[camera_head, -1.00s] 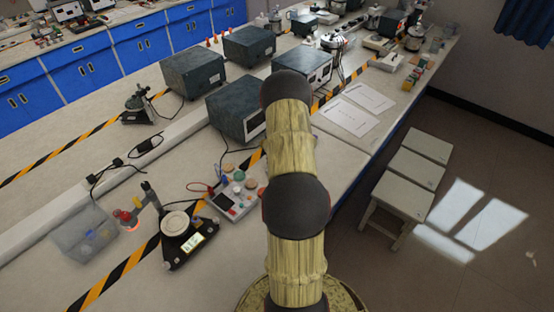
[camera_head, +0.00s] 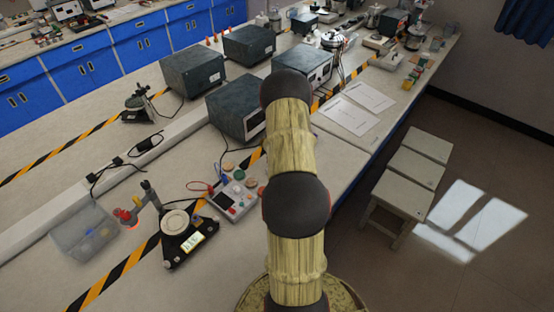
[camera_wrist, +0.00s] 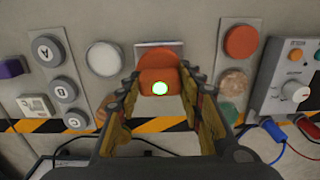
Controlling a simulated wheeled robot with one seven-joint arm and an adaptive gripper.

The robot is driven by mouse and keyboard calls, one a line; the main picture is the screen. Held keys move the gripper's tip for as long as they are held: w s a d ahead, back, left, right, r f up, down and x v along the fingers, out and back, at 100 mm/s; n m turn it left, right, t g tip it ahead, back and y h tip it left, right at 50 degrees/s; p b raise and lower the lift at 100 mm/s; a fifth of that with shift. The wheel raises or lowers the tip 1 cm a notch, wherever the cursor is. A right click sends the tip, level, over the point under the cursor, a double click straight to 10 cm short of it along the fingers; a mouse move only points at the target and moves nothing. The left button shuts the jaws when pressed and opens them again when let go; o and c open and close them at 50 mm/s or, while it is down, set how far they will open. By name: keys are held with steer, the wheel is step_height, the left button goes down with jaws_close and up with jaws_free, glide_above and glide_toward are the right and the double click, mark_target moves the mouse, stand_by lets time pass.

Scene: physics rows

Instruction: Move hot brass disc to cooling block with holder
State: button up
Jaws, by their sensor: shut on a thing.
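My gripper (camera_wrist: 161,84) shows in the wrist view, its two fingers closed on an orange-red piece (camera_wrist: 158,60) between the tips. A small bright green round spot (camera_wrist: 159,88) shows on the near part of that piece. I cannot tell whether the piece is the holder. A grey square edge (camera_wrist: 160,45) shows just behind it; I cannot tell whether it is the cooling block. No disc is clearly recognisable as the hot brass one; a brownish disc (camera_wrist: 233,82) lies right of the gripper. In the head view my gripper is hidden behind my arm.
Near the gripper are a white disc (camera_wrist: 103,58), an orange disc (camera_wrist: 241,41), a green disc (camera_wrist: 228,112), lettered round pieces (camera_wrist: 46,51) and a device with cables (camera_wrist: 290,88).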

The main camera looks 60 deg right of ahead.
steer(key=shift+f+b, duration=0.3)
steer(key=shift+f, duration=0.3)
stand_by(1.6)
steer(key=shift+r, duration=0.15)
steer(key=shift+r+p, duration=1.75)
steer(key=shift+r, duration=1.65)
steer(key=shift+w, duration=0.1)
